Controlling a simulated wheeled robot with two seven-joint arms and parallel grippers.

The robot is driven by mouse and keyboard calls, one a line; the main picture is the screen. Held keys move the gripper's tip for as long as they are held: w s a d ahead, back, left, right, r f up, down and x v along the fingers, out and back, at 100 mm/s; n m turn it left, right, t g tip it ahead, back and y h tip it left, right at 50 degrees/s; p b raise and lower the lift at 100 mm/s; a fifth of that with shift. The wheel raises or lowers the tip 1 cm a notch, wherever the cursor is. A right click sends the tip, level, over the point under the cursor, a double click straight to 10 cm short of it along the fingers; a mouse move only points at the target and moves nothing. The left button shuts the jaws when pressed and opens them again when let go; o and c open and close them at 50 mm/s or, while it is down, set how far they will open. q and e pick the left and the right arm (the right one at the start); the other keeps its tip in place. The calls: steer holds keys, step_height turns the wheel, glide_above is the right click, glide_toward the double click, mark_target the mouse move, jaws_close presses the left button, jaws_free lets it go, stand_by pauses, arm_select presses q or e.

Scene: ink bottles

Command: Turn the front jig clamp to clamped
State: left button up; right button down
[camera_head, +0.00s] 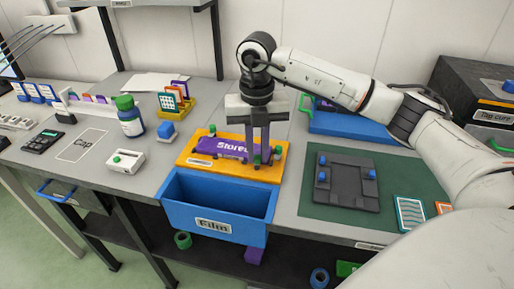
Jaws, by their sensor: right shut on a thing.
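An orange jig (187,161) lies on the bench with a purple plate (208,147) reading "Stores" on it. Small green knobs show on the jig, one at its back left (212,129) and one at its right end (277,150). My right gripper (257,158) points straight down over the right part of the jig. Its fingers are shut on a small clamp near the front edge, mostly hidden between the fingertips. I cannot tell which way that clamp is turned. My left gripper is not in view.
A blue bin (214,223) labelled "Film" hangs in front of the jig. A green mat (407,213) with a dark fixture (346,183) lies to the right, a blue tray (352,125) behind. A green-capped bottle (131,121) and white box (126,161) stand left.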

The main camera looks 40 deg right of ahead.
mark_target(258, 157)
steer(key=shift+m, duration=0.7)
steer(key=c, duration=1.7)
jaws_free()
steer(key=shift+r, duration=0.15)
step_height(258, 157, up, 10)
steer(key=shift+r, duration=0.1)
